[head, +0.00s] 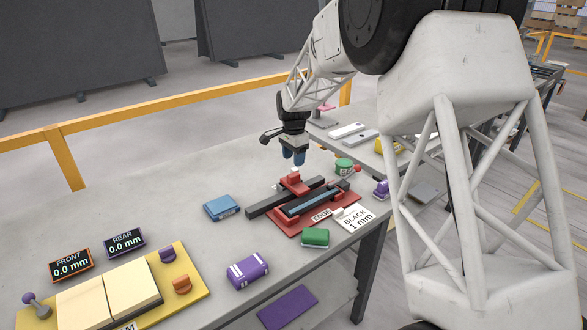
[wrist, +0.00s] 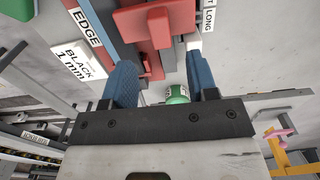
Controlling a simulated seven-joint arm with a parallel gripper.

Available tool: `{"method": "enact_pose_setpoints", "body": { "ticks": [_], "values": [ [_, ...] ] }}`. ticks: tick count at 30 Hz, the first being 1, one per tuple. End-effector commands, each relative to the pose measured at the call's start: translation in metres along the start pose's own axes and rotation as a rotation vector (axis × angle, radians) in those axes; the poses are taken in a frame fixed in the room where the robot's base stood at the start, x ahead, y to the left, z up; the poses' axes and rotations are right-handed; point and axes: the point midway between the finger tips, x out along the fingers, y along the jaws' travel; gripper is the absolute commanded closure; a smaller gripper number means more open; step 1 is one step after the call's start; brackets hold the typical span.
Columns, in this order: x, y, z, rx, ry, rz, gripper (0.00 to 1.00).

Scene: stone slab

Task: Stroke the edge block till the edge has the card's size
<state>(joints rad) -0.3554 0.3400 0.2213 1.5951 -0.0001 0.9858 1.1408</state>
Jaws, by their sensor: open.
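The red fixture (head: 340,192) labelled EDGE stands on the bench and holds a dark bar with a blue-grey strip. A red slider block (head: 296,184) with a raised top sits across its dark rail; it also shows in the wrist view (wrist: 155,25). The white card (head: 355,218) lies at the fixture's right end and reads BLACK 1 mm; it shows at left in the wrist view (wrist: 78,60). My gripper (head: 293,158) has blue fingers and hangs open and empty just above the slider. In the wrist view its fingertips (wrist: 161,72) stand apart, with the red slider beyond them.
Around the fixture lie a blue block (head: 222,207), a green block (head: 315,237), a purple block (head: 247,270) and a round green tin (head: 344,165). A yellow board (head: 190,272) with cream pads is at front left. FRONT (head: 71,264) and REAR (head: 125,243) displays read 0.0 mm.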

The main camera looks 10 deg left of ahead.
Motion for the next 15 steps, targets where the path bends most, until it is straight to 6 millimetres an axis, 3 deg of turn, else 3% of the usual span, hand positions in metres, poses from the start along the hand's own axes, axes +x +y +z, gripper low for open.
{"method": "enact_pose_setpoints", "body": {
  "ticks": [15],
  "values": [
    [0.0079,-0.0001,-0.0001,0.000,0.000,0.000,0.47]
  ]
}}
